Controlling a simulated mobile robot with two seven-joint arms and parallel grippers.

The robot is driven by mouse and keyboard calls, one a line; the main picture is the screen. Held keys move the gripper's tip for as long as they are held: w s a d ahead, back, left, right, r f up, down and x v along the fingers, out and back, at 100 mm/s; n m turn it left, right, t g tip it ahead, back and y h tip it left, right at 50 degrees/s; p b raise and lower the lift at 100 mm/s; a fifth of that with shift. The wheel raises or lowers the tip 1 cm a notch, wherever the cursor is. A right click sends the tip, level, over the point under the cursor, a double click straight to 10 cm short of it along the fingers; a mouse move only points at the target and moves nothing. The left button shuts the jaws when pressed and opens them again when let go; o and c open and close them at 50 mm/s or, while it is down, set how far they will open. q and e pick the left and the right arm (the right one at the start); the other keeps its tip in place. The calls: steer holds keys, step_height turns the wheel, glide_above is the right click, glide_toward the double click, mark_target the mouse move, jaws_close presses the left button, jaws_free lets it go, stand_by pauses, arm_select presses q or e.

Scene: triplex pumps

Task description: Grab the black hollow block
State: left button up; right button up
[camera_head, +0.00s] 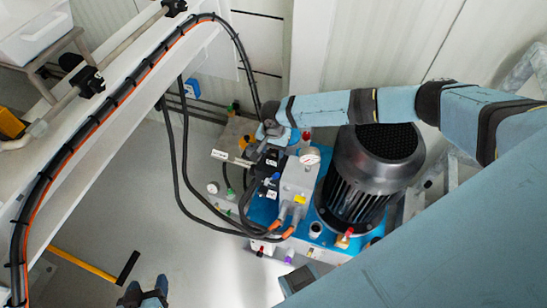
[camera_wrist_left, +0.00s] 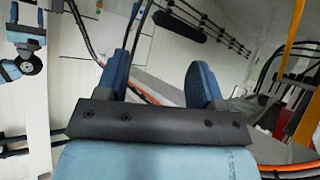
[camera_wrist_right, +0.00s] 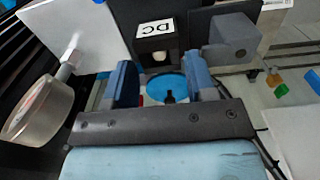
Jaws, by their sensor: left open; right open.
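A black block with a white "DC" label (camera_wrist_right: 157,38) is just beyond my right gripper (camera_wrist_right: 162,82) in the right wrist view. Its label faces up the picture and a pale round part shows under it; I cannot tell whether it is hollow. My right gripper is open, with nothing seen between its fingers but a blue round surface behind. In the head view my right gripper (camera_head: 264,146) is over the pump's black valve blocks (camera_head: 268,172), partly hiding them. My left gripper (camera_head: 145,294) is open and empty at the bottom left, far from the pump; it also shows in the left wrist view (camera_wrist_left: 165,72).
A large dark motor (camera_head: 372,165) stands right of the valve blocks. A pressure gauge (camera_wrist_right: 38,108) is close left of my right gripper. A grey block (camera_wrist_right: 235,38) is at its right. Black hoses (camera_head: 180,170) loop left of the pump. Open floor (camera_head: 120,215) lies further left.

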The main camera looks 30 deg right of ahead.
mark_target(273, 154)
step_height(273, 154, down, 4)
steer(key=shift+r, duration=0.1)
steer(key=shift+s, duration=0.1)
steer(key=c, duration=0.6)
steer(key=shift+c, duration=0.4)
steer(key=shift+r, duration=0.1)
